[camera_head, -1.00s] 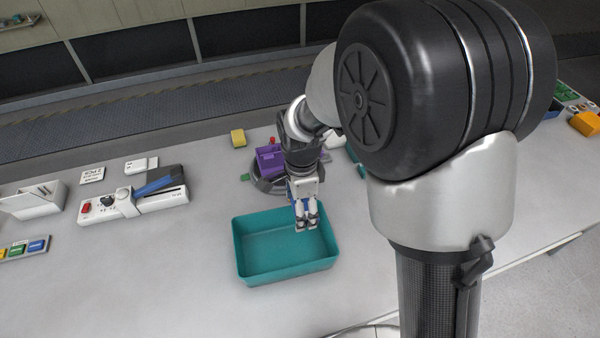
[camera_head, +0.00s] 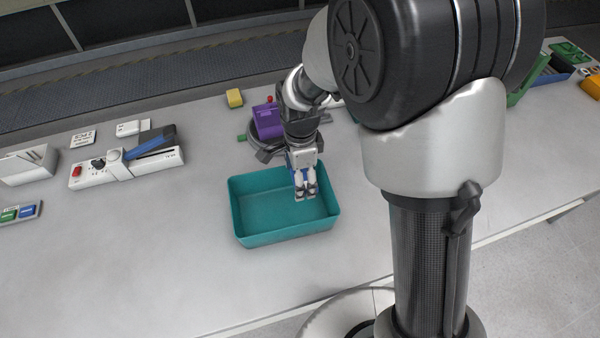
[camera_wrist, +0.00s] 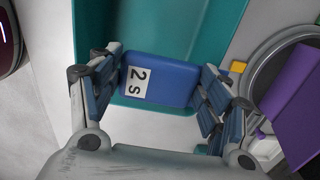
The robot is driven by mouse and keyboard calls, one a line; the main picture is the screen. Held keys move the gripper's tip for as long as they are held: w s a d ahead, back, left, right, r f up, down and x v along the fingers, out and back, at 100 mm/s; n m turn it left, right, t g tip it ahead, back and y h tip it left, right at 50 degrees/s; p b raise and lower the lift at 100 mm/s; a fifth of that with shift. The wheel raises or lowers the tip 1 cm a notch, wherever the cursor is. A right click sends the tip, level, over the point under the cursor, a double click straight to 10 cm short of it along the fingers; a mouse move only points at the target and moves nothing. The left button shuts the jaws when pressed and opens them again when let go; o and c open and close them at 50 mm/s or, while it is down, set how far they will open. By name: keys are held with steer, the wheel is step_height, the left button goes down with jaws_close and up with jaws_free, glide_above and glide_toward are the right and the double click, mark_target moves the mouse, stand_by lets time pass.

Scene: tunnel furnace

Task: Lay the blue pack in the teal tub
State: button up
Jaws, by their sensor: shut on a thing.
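The teal tub (camera_head: 240,218) stands open on the grey table in the head view. Its wall also shows in the wrist view (camera_wrist: 228,28). My gripper (camera_head: 305,193) is over the tub's right part in the head view. In the wrist view my gripper (camera_wrist: 162,88) is shut on the blue pack (camera_wrist: 172,78), one finger at each side. The pack bears a white label reading "2 S". It overlaps the tub's edge in the wrist view. In the head view my fingers mostly hide the pack, and I cannot tell its exact height above the tub.
A purple box (camera_head: 268,122) stands behind the tub, also at the right of the wrist view (camera_wrist: 296,118). A white device with a blue lever (camera_head: 150,165) lies to the left. A yellow block (camera_head: 234,97) is farther back.

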step_height(320, 180, down, 2)
steer(key=shift+f+b, duration=0.25)
steer(key=shift+b, duration=0.45)
steer(key=shift+s+f+b, duration=0.2)
steer(key=shift+f+b, duration=0.25)
steer(key=shift+f, duration=0.15)
steer(key=shift+c, duration=0.5)
steer(key=shift+w+f+b, duration=0.15)
steer(key=shift+f+b, duration=0.35)
steer(key=shift+f, duration=0.35)
jaws_close()
steer(key=shift+f+b, duration=1.35)
steer(key=shift+f, duration=0.55)
steer(key=shift+w+a+r+p, duration=0.15)
steer(key=shift+w+r+p, duration=0.1)
steer(key=shift+w, duration=0.4)
steer(key=shift+w+a+r+p, duration=0.2)
steer(key=shift+w+p, duration=0.1)
steer(key=shift+w, duration=0.4)
steer(key=shift+w+a+r+p, duration=0.15)
steer(key=shift+w+p, duration=0.1)
steer(key=shift+w, duration=0.4)
steer(key=shift+f, duration=0.4)
steer(key=c, duration=0.9)
jaws_free()
steer(key=o, duration=0.4)
